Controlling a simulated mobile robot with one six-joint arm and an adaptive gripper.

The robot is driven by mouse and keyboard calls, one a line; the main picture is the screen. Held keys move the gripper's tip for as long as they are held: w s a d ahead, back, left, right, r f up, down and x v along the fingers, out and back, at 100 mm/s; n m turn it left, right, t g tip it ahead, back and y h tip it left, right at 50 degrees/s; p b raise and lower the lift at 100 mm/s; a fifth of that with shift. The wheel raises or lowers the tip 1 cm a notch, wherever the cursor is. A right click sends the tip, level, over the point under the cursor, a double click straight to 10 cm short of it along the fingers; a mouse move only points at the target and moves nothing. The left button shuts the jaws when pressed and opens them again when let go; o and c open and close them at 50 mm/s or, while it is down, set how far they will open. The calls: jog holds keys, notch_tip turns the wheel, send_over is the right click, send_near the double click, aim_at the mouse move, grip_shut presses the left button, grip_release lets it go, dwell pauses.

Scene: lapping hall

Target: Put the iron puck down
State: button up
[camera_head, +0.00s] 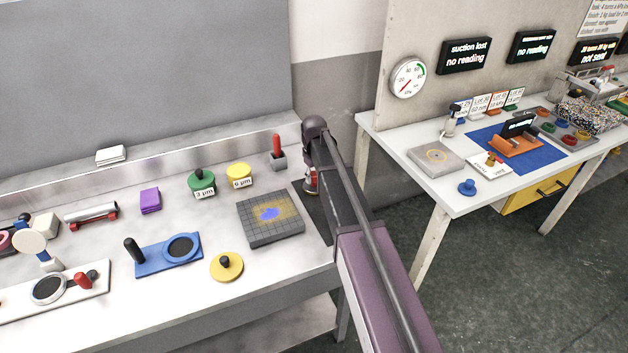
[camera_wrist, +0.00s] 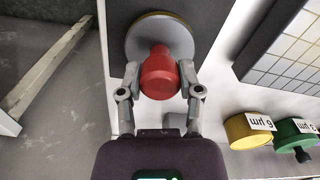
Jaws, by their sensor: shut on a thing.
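The iron puck (camera_wrist: 133,40) is a grey disc with a brownish rim and a red knob (camera_wrist: 160,75). My gripper (camera_wrist: 160,82) is shut on the red knob, one finger on each side. In the head view my gripper (camera_head: 311,180) is at the right end of the left bench, and my arm hides most of the puck. Under the puck lies a dark mat (camera_wrist: 205,14), also seen at the bench edge in the head view (camera_head: 313,208). I cannot tell whether the puck touches the mat.
A gridded grey plate (camera_head: 262,234) with blue and yellow smears lies left of the mat. Green (camera_head: 201,185) and yellow (camera_head: 239,177) labelled lidded pots and a red-handled tool (camera_head: 277,152) stand behind it. Beyond a floor gap is a second table (camera_head: 425,195).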

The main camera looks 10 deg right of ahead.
aim_at(314, 174)
jog(key=shift+f, duration=0.25)
jog(key=o, duration=1)
jog(key=shift+r, duration=0.2)
notch_tip(314, 174, up, 12)
jog(key=p, duration=1.2)
dwell(0.5)
jog(key=s+d+m, duration=0.1)
jog(key=s+m, duration=0.1)
jog(key=s, duration=0.6)
jog(key=s+d+m, duration=0.2)
jog(key=s, duration=0.7)
jog(key=s+d+m, duration=0.1)
jog(key=s+m, duration=0.1)
jog(key=s, duration=0.7)
jog(key=shift+d, duration=0.2)
